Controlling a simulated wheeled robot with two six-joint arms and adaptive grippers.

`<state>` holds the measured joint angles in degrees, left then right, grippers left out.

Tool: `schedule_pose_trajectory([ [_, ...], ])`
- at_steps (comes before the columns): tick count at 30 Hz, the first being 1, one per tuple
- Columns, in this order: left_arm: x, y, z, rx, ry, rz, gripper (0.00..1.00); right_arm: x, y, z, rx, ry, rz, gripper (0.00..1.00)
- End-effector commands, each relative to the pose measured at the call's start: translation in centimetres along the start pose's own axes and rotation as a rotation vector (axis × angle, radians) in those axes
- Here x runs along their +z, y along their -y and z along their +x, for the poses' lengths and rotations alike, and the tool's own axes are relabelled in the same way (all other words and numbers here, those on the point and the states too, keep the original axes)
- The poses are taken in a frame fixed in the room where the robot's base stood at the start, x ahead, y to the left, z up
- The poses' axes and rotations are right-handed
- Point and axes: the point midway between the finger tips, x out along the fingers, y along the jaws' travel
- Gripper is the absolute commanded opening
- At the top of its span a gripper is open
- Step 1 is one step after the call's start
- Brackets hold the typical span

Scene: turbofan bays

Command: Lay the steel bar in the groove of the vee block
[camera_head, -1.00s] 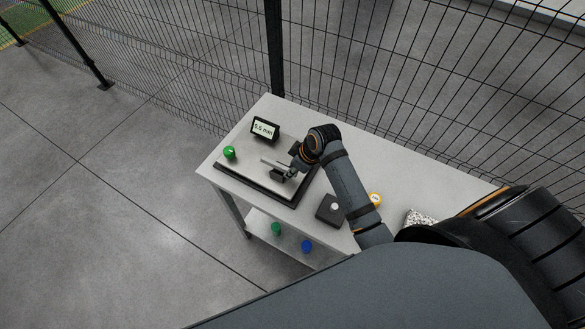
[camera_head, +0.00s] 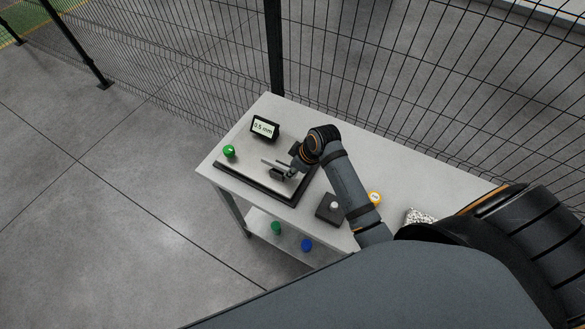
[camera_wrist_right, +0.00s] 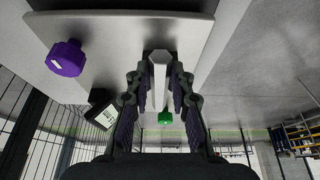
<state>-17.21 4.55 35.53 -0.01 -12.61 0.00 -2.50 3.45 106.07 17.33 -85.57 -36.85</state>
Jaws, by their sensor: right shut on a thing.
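The steel bar (camera_head: 272,163) is a thin light-grey bar above the plate of the bench fixture in the head view. My right gripper (camera_head: 293,172) is at its right end. In the right wrist view the bar (camera_wrist_right: 159,78) runs between the two fingers of my right gripper (camera_wrist_right: 160,92), which is shut on it. The vee block (camera_head: 277,175) is a small dark block just below the bar in the head view. I cannot tell whether the bar touches the groove. My left gripper is not in view.
A purple knob (camera_wrist_right: 66,58) shows in the wrist view. A dark box (camera_head: 329,208) and a yellow round thing (camera_head: 375,198) are nearer my arm. A mesh fence (camera_head: 400,100) runs behind the bench.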

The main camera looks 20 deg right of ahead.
Motion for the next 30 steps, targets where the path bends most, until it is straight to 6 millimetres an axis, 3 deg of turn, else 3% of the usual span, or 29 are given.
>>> schedule_pose_trajectory([
  [9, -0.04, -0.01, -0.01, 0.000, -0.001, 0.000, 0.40, 0.10, 0.00, 0.39, 0.000, -0.002, 0.000, 0.00],
  [10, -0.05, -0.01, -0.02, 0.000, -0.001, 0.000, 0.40, 0.10, -0.01, 0.39, 0.000, -0.002, 0.000, 0.24],
  [15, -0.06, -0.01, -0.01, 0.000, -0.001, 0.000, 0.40, 0.12, -0.01, 0.39, 0.000, -0.001, 0.000, 0.48],
  [22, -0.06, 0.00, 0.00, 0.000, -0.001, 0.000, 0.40, 0.15, 0.00, 0.42, 0.000, -0.001, 0.000, 0.48],
  [26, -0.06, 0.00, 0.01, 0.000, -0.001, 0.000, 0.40, 0.24, 0.02, 0.47, -0.001, 0.002, 0.000, 0.66],
  [30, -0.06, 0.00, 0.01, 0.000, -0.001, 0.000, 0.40, 0.21, 0.01, 0.45, 0.000, 0.001, 0.000, 0.67],
])
